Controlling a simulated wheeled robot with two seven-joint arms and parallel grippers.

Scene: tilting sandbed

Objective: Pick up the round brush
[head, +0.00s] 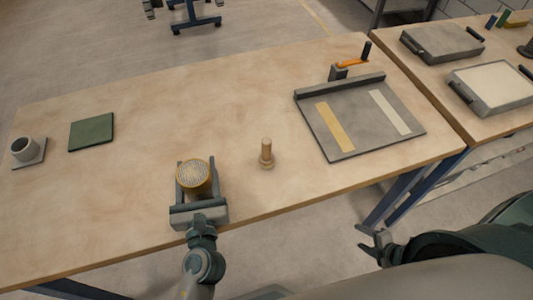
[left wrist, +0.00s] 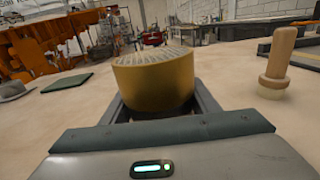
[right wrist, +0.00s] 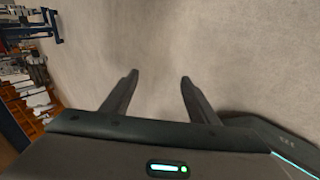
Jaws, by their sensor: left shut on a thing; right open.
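The round brush (head: 194,172) is a short yellow cylinder with a pale, bristly top. It stands near the front edge of the wooden table (head: 230,110). My left gripper (head: 194,180) is shut on it, with one finger on each side. In the left wrist view the brush (left wrist: 153,82) sits upright between the fingers; its lower edge is hidden by the gripper body. I cannot tell whether it touches the table. My right gripper (right wrist: 158,85) is open and empty, away from the table over the floor.
A wooden peg-like tool (head: 266,154) stands right of the brush. A grey tray (head: 340,143) with two strips and an orange-handled crank (head: 352,63) lies further right. A green pad (head: 91,132) and a grey cup (head: 25,149) are at the left. The table middle is clear.

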